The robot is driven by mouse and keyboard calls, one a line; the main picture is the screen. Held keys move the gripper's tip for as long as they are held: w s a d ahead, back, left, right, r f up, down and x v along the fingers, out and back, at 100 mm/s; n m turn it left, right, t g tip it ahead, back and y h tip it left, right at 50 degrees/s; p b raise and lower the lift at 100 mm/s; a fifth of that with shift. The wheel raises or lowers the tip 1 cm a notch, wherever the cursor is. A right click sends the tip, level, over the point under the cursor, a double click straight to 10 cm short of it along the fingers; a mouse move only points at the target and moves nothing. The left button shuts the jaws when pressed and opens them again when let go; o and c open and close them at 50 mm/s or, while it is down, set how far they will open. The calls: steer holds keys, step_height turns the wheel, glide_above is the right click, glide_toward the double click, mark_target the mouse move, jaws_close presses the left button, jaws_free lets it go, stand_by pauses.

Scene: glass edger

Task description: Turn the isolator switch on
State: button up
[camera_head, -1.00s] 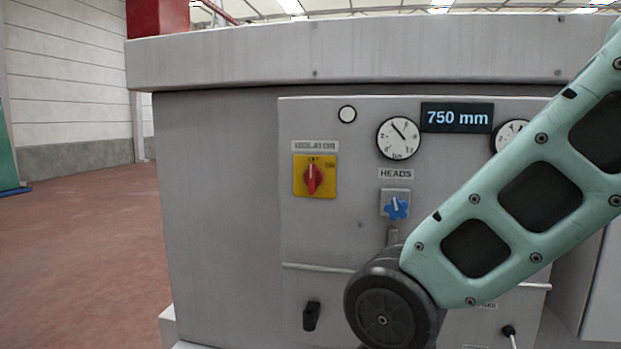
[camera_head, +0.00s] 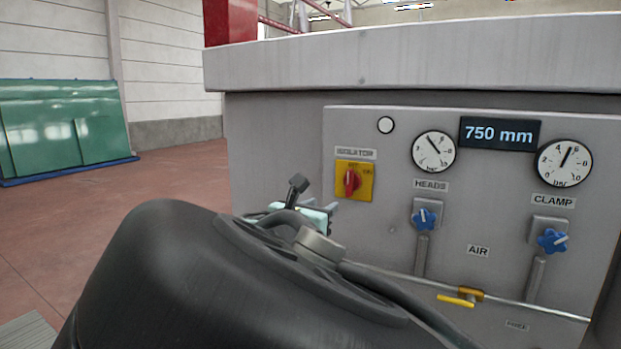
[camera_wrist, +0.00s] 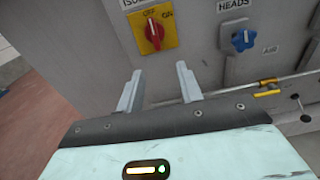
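The isolator switch is a red rotary knob (camera_head: 351,182) on a yellow plate (camera_head: 367,193), under the ISOLATOR label on the grey machine panel. Its pointer stands upright, toward the OFF mark; ON is marked at the plate's upper right. In the wrist view the red knob (camera_wrist: 154,31) is at the top, a little left of centre. My gripper (camera_wrist: 158,80) is open and empty, its two grey fingers apart and pointing toward the panel, below the knob and clear of it. In the head view my gripper (camera_head: 332,208) is partly hidden behind my dark arm link, just below and left of the yellow plate.
Blue HEADS knob (camera_head: 425,217) and blue CLAMP knob (camera_head: 551,240) sit right of the isolator. A yellow-handled valve (camera_head: 458,300) is on the pipe below. Gauges and a 750 mm display (camera_head: 499,134) are above. Open floor lies left, with green glass sheets (camera_head: 65,130) beyond.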

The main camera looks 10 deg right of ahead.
steer(key=r, duration=0.1)
steer(key=p, duration=0.7)
glide_toward(348, 181)
steer(key=shift+n+t, duration=0.3)
steer(key=x, duration=0.7)
steer(key=shift+w+d, duration=0.1)
steer(key=shift+d, duration=0.1)
steer(key=shift+w+d+f, duration=0.15)
steer(key=shift+w+d, duration=0.25)
steer(key=shift+w, duration=0.15)
jaws_close()
